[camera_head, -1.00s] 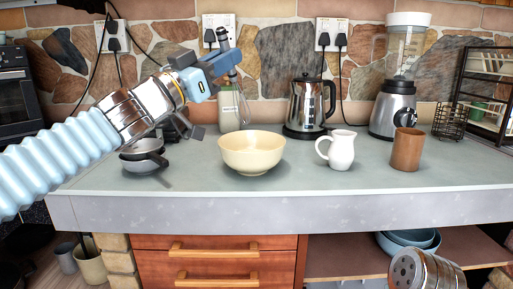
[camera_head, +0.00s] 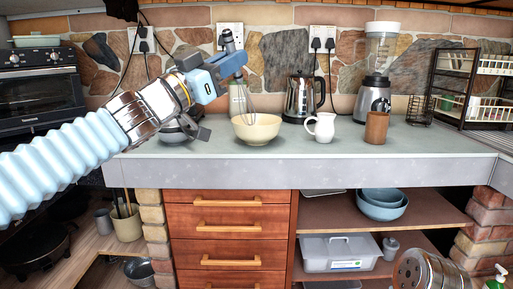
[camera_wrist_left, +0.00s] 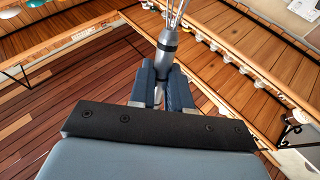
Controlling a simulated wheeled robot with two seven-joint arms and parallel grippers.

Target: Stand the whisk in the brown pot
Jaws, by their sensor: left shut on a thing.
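The whisk (camera_head: 228,41) is held by my left gripper (camera_head: 230,66) around its grey handle. Its wire end points down, in front of the glass bottle in the picture and over the cream bowl (camera_head: 256,131). I cannot tell whether the wires are inside the bowl or only above or behind it. In the left wrist view the whisk handle (camera_wrist_left: 167,48) sits between the two fingers, wires toward the top edge. The brown pot (camera_head: 377,128) stands upright and open-topped on the counter, well to the right of the whisk. My right gripper is not in view.
A white jug (camera_head: 321,128) stands just left of the brown pot. A kettle (camera_head: 301,97) and a blender (camera_head: 373,95) stand behind. A dish rack (camera_head: 480,80) is at the right. The counter (camera_head: 330,160) is clear along its front.

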